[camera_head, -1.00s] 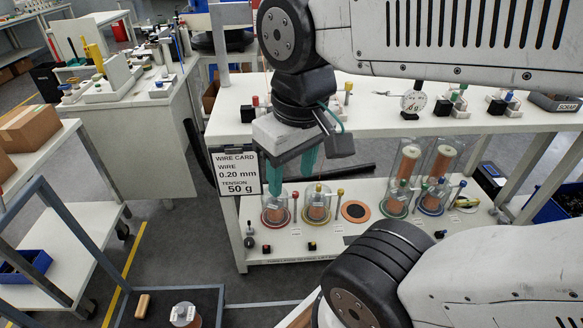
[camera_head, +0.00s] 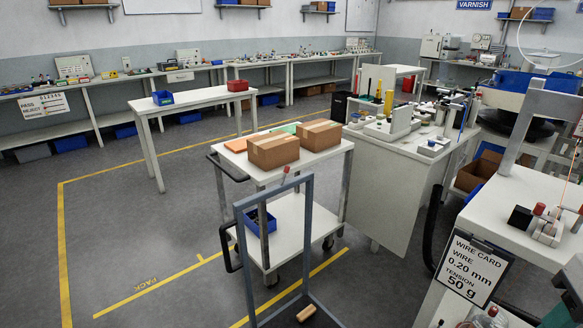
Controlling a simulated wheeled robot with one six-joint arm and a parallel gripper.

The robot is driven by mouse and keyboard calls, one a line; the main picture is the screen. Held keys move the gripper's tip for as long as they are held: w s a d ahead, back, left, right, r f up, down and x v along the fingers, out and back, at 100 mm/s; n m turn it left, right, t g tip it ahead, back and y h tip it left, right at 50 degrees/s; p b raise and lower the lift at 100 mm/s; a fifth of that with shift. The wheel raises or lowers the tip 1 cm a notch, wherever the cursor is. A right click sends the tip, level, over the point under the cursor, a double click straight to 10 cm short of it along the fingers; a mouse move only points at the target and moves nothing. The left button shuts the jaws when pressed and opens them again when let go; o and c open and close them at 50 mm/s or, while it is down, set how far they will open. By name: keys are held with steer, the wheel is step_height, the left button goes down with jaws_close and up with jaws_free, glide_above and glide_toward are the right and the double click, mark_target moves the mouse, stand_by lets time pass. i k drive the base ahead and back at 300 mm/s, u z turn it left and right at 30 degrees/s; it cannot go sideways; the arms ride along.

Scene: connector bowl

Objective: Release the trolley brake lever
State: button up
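A white two-tier trolley (camera_head: 287,235) with black side handles stands in the middle of the view, on castors. A short lever with a red knob (camera_head: 286,169) sticks up at its near side, just behind the top bar of a blue-grey frame; its base is hard to make out. It leans slightly and nothing touches it. My gripper (camera_head: 560,315) shows only as a grey body and a teal finger part cut off at the lower right edge. It is far from the lever, and its opening cannot be seen.
The trolley carries two cardboard boxes (camera_head: 273,151) and a blue bin (camera_head: 261,221). The blue-grey upright frame (camera_head: 249,260) stands in front of it. A white bench (camera_head: 430,160) is close on its right. Open floor (camera_head: 150,235) with yellow lines lies to the left.

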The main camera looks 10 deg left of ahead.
mark_target(286, 170)
steer(key=k, duration=1.35)
steer(key=u, duration=0.6)
steer(key=i, duration=1.9)
steer(key=z, duration=0.6)
